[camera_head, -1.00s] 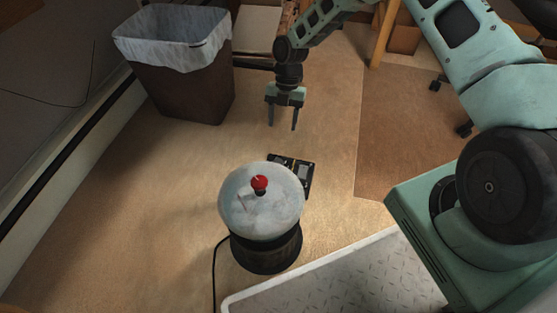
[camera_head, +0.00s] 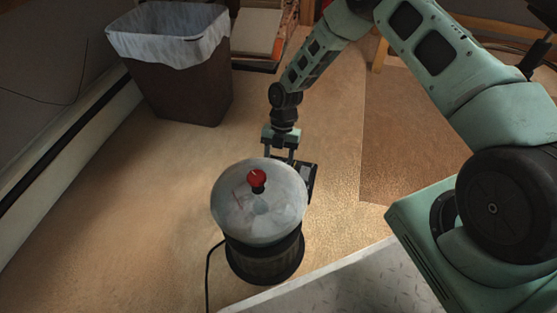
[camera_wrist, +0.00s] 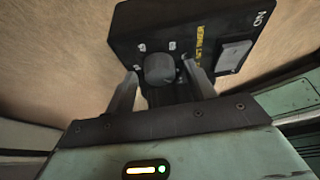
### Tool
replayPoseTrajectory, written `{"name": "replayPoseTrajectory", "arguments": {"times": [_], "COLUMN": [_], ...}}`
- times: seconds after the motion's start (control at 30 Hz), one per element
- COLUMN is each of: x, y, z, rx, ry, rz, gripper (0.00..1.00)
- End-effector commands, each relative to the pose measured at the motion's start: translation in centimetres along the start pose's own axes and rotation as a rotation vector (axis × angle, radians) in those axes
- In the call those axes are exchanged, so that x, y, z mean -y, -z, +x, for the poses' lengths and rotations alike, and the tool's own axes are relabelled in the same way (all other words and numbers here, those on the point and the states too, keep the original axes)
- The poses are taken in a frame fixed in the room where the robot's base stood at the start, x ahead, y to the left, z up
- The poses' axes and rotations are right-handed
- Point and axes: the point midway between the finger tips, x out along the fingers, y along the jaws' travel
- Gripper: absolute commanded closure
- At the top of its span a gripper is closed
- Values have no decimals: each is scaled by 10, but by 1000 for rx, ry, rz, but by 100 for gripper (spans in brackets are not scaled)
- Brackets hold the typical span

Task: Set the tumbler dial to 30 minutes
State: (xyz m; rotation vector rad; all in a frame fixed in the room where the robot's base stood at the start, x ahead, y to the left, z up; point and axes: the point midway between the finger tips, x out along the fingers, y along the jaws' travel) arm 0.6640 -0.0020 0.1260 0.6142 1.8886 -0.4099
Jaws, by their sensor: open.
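The tumbler (camera_head: 262,255) stands on the floor, a dark round drum with a cloudy domed lid (camera_head: 235,215) and a red knob (camera_head: 257,177) on top. My gripper (camera_wrist: 160,75) is open, with one finger on each side of the dial; contact cannot be told. The head view shows my gripper (camera_head: 279,146) behind the lid, fingertips hidden.
A bin (camera_head: 185,85) with a pale liner stands at the back left. A metal tread plate (camera_head: 345,285) lies at the front right. A black cable (camera_head: 208,270) runs from the tumbler along the floor. The floor at the left is clear.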

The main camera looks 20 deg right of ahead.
Motion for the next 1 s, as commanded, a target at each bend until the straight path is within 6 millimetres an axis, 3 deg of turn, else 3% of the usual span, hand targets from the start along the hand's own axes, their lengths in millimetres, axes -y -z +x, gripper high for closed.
{"name": "replayPoseTrajectory", "arguments": {"times": [0.13,0.3,0.67,1.0], "x": [0,0,1,3], "y": [0,0,1,2], "z": [0,0,-2,-5], "rx": [0,0,-2,-2], "ry": [0,0,-16,-104], "rz": [0,0,41,253], "gripper": [48,90,90,90]}}
